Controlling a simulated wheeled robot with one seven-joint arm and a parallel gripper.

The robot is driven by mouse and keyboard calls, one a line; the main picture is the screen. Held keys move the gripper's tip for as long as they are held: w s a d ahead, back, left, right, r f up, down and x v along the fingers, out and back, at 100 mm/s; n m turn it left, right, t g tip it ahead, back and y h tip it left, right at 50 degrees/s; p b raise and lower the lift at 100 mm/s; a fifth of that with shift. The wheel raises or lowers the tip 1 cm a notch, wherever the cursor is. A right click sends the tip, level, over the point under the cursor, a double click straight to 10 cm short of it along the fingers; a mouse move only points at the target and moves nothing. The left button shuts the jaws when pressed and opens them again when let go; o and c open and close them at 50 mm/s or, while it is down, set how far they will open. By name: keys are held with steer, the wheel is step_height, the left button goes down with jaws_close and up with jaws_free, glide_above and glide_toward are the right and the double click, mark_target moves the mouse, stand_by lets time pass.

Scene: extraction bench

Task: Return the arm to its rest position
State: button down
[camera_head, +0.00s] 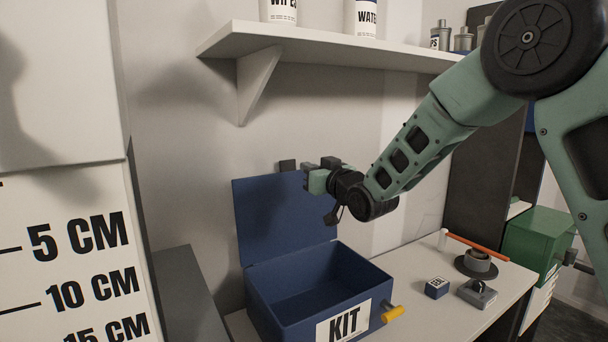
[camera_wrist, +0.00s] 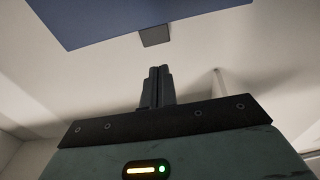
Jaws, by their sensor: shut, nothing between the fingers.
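My gripper (camera_head: 314,175) is at the end of my green arm, in front of the raised lid of a blue box and near the lid's upper right edge. In the wrist view its two dark fingers (camera_wrist: 158,86) are together with nothing between them. The blue kit box (camera_head: 270,318) stands open on the bench, its lid (camera_head: 280,222) tilted up at the back. The inside that shows is empty. In the wrist view the lid (camera_wrist: 110,18) fills the top, with a small grey tab (camera_wrist: 156,36) on its edge.
A shelf (camera_head: 330,42) with containers hangs above. On the bench (camera_head: 420,318) right of the box are a small blue block (camera_head: 437,288), a grey device (camera_head: 477,294) and a round dark holder (camera_head: 476,266) under an orange rod (camera_head: 478,247). A green box (camera_head: 535,235) stands far right.

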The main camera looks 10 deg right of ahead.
steer(key=b+v, duration=0.2)
steer(key=v, duration=0.4)
steer(key=s+a+f+n+g+h, duration=0.1)
steer(key=s+a+f+g, duration=0.45)
steer(key=s, duration=0.45)
steer(key=s+a+f+n+g+h, duration=0.1)
steer(key=s+a+f+g, duration=0.35)
steer(key=s+f, duration=0.35)
steer(key=s+d+f+g+h, duration=0.1)
steer(key=s+g, duration=0.1)
steer(key=s, duration=0.6)
steer(key=s+d+f+n+g+h, duration=0.1)
steer(key=s+f+g, duration=0.1)
steer(key=s, duration=0.6)
steer(key=s+d+f+g+h, duration=0.1)
steer(key=s+d+f+g, duration=0.1)
steer(key=s, duration=0.6)
steer(key=shift+n+g+h, duration=0.4)
steer(key=shift+g, duration=0.4)
